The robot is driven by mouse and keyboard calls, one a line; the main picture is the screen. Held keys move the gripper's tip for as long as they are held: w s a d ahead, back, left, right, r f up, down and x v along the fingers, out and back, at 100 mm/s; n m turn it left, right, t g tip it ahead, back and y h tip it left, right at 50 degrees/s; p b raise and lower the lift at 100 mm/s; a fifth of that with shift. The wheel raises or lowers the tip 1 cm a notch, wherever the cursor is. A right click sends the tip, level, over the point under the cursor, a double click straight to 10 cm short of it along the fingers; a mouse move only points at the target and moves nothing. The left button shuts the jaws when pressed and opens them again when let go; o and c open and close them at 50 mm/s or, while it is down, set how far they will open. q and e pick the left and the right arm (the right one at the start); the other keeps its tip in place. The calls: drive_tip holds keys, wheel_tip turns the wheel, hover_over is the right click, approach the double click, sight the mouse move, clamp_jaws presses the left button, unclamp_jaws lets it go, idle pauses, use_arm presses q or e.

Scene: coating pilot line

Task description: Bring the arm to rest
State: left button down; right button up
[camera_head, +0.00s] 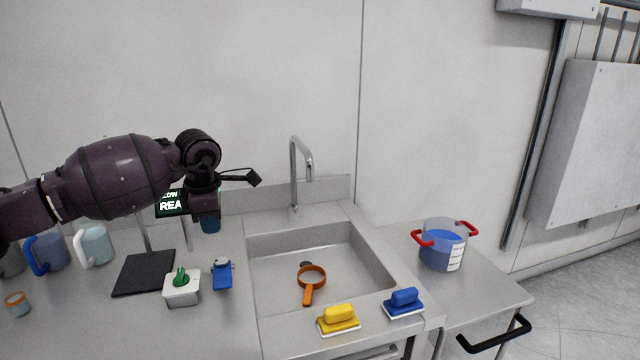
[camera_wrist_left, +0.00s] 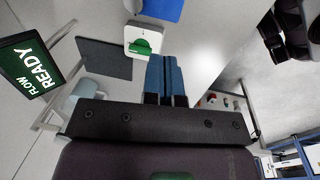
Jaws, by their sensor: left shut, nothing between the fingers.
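My left arm comes in from the left in the head view and bends down at the wrist. My left gripper (camera_head: 210,226) hangs above the back of the counter, left of the sink, with its blue fingertips pointing down. In the left wrist view its two blue fingers (camera_wrist_left: 167,76) lie together, shut with nothing between them. My right gripper does not show.
A sink (camera_head: 262,295) holds an orange ring-shaped tool (camera_head: 312,279). A yellow brush (camera_head: 339,319) and a blue brush (camera_head: 404,302) lie at its front edge. A pot with red handles (camera_head: 436,258) stands right. Mugs (camera_head: 95,245), a black plate (camera_head: 142,275) and a sign (camera_wrist_left: 28,68) are left.

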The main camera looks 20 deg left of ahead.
use_arm(q)
drive_tip(key=s+d+f+h, duration=0.2)
drive_tip(key=d+f+h, duration=0.25)
drive_tip(key=d, duration=0.45)
drive_tip(key=s+d+f+h, duration=0.25)
drive_tip(key=d+h, duration=0.25)
drive_tip(key=d, duration=0.5)
drive_tip(key=s+d+r+n+t+h, duration=0.4)
drive_tip(key=d+n+t+h, duration=0.3)
drive_tip(key=d+n+h, duration=0.15)
drive_tip(key=s+a+f+n+t+y, duration=0.4)
drive_tip(key=a+n+y, duration=0.4)
drive_tip(key=n, duration=0.7)
drive_tip(key=s+a+f+n+t+y, duration=0.25)
drive_tip(key=a+f+n+y, duration=0.35)
drive_tip(key=n+y, duration=0.65)
drive_tip(key=s+a+f+n+g+h, duration=0.1)
drive_tip(key=s+f+n+g, duration=0.45)
drive_tip(key=s, duration=0.55)
drive_tip(key=s+a+f+n+g+h, duration=0.2)
drive_tip(key=s+f+n+g, duration=0.35)
drive_tip(key=s, duration=0.55)
drive_tip(key=w+f+t, duration=0.7)
drive_tip(key=w+f, duration=0.1)
drive_tip(key=f, duration=0.1)
drive_tip(key=shift+f, duration=0.4)
